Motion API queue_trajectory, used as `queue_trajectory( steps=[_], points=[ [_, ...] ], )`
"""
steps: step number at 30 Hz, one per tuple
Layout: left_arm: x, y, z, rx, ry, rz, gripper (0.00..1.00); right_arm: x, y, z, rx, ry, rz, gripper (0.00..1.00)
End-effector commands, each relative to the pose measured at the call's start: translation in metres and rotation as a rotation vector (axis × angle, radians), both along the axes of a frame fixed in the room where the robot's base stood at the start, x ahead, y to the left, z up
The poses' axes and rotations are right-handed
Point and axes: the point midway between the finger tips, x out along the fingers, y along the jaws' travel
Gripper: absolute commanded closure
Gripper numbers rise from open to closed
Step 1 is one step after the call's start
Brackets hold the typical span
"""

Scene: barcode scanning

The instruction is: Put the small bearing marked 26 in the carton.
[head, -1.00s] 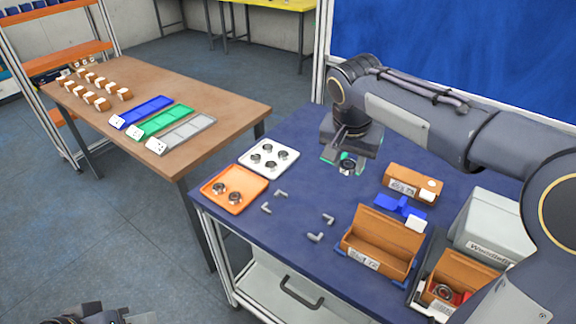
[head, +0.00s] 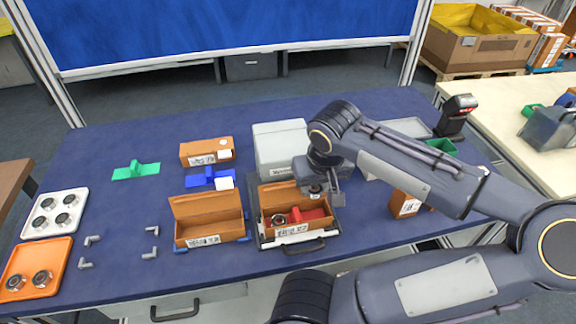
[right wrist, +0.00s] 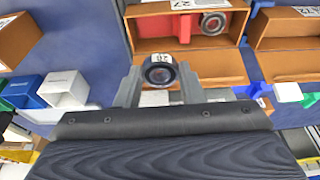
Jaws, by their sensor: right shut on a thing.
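My right gripper (head: 317,193) is shut on a small dark bearing (right wrist: 159,70) with a white label; the label's number is too small to read surely. In the head view it hangs over the right side of an open brown carton (head: 293,230) on a black and white tray. This carton, also in the right wrist view (right wrist: 150,45), holds a red piece (head: 312,214) and a ring-shaped bearing (head: 279,220). Another open brown carton (head: 208,231) stands to its left and looks empty. My left gripper is not in view.
A closed brown box (head: 205,151), a blue stand (head: 203,181) and a grey box (head: 279,146) stand behind the cartons. A green stand (head: 136,170) is empty. A white tray (head: 55,230) and an orange tray (head: 55,283) hold bearings at left. Grey fittings lie between.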

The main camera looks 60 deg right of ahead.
Motion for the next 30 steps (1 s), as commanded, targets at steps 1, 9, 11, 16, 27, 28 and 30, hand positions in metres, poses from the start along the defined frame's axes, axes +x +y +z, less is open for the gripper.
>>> queue_trajectory(
  steps=[1, 9, 11, 16, 27, 28, 30],
  points=[
    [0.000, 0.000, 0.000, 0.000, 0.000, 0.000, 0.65, -0.003, 0.000, -0.003, -0.001, -0.001, -0.004, 0.88],
    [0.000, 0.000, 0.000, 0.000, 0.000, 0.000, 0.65, -0.003, 0.000, -0.021, 0.001, 0.000, -0.005, 0.88],
    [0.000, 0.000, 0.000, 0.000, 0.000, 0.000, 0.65, -0.003, 0.000, -0.027, 0.000, -0.002, -0.005, 0.88],
    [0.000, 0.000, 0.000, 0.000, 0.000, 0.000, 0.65, -0.003, 0.000, -0.044, 0.000, 0.000, -0.006, 0.88],
    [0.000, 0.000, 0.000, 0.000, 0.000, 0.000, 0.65, -0.003, -0.001, -0.076, -0.001, 0.002, -0.006, 0.88],
    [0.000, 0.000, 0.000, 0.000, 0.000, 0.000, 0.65, -0.003, -0.001, -0.078, -0.001, 0.002, -0.007, 0.88],
    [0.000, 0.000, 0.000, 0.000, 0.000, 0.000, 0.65, -0.003, 0.000, -0.081, 0.000, 0.002, -0.007, 0.88]
  ],
)
